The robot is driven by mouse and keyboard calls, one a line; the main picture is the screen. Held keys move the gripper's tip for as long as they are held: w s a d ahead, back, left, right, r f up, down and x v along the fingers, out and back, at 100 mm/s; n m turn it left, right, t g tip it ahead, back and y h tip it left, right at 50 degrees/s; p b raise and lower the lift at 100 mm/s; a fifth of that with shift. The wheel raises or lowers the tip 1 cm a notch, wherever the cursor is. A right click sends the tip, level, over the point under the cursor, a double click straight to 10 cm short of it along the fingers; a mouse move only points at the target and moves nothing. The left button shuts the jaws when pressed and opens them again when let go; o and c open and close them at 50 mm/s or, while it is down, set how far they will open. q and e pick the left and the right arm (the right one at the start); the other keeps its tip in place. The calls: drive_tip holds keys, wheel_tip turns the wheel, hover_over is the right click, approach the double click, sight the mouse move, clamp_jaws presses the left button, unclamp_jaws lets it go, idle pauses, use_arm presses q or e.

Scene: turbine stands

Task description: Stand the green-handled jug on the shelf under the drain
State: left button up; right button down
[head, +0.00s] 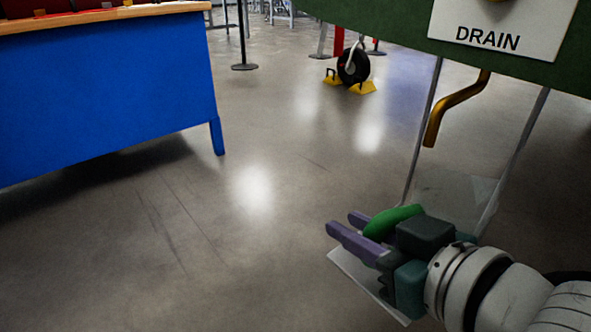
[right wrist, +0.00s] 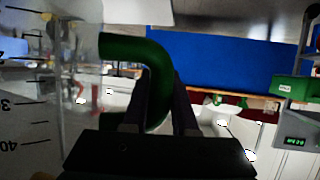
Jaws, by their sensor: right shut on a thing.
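The green handle (head: 393,221) of the jug is at my right gripper (head: 352,230) in the head view, at lower right. In the right wrist view the thick, curved handle (right wrist: 150,62) passes between the fingers, and the gripper (right wrist: 163,85) is shut on it. The clear jug body (right wrist: 75,85), with dark scale marks, is left of the fingers there. In the head view the body is hard to make out. The brass drain pipe (head: 456,108) hangs below the DRAIN sign (head: 497,27), above my gripper. A pale plate (head: 345,272), perhaps the shelf, is partly hidden under my gripper. My left gripper is not in view.
Thin rods (head: 421,135) run down from the green panel (head: 395,18) beside the pipe. A blue bench (head: 110,90) stands at left. A wheel with yellow chocks (head: 354,66) is at the back. The floor between is clear.

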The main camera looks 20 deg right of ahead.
drive_tip(key=shift+f, duration=0.4)
drive_tip(key=shift+c, duration=2.3)
unclamp_jaws()
drive_tip(key=shift+p+v, duration=0.85)
drive_tip(key=shift+v, duration=0.2)
drive_tip(key=p+v, duration=0.3)
drive_tip(key=v, duration=0.2)
drive_tip(key=shift+w, duration=0.1)
